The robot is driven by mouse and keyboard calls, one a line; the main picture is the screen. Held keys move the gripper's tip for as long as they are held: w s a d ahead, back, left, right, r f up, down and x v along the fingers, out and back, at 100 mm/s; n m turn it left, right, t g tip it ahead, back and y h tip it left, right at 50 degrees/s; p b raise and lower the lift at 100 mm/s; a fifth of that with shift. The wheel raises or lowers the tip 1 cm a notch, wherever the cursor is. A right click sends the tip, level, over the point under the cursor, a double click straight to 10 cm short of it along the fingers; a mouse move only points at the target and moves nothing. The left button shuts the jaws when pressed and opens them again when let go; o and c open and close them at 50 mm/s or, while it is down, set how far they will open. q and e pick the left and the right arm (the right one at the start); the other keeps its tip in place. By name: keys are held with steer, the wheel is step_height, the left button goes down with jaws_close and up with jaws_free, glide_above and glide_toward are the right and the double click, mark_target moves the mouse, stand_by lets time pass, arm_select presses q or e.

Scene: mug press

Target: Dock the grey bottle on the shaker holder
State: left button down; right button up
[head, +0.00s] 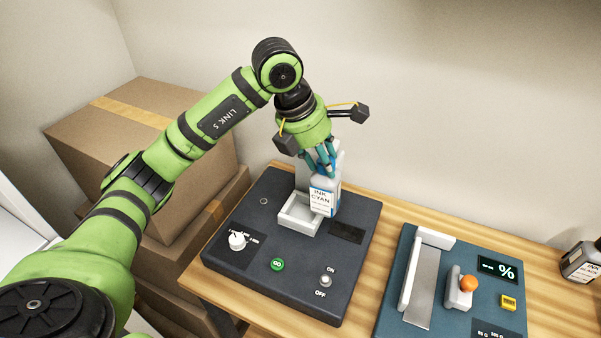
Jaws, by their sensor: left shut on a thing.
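A grey bottle (325,196) with a white and blue "INK CYAN" label is upright in my left gripper (325,167). The gripper comes down from above and is shut around the bottle's top, hiding its neck. The shaker holder (297,214), a pale open-topped tray with a back plate, sits on a dark machine (257,236). The bottle overlaps the right rim of the holder in the picture, and most of the holder's inside shows empty. I cannot tell how high the bottle's base is above the machine. My right gripper is not in view.
The machine has a white knob (237,241), a green button (277,264) and an on/off switch (326,282). A blue device (463,300) with an orange-topped lever stands to the right. Another dark bottle (580,263) is at the right edge. Cardboard boxes (120,130) stand left.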

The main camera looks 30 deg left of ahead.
arm_select(q)
steer(key=w+a+f+p, duration=0.1)
steer(key=a+f+p, duration=0.2)
steer(key=a+f, duration=0.2)
step_height(320, 180, down, 2)
steer(key=shift+w+a+f, duration=0.15)
steer(key=shift+a, duration=0.1)
steer(key=c, duration=1)
jaws_free()
steer(key=shift+c, duration=0.2)
steer(key=b+v, duration=0.2)
steer(key=v, duration=1)
steer(key=shift+b, duration=0.35)
steer(key=shift+d, duration=0.1)
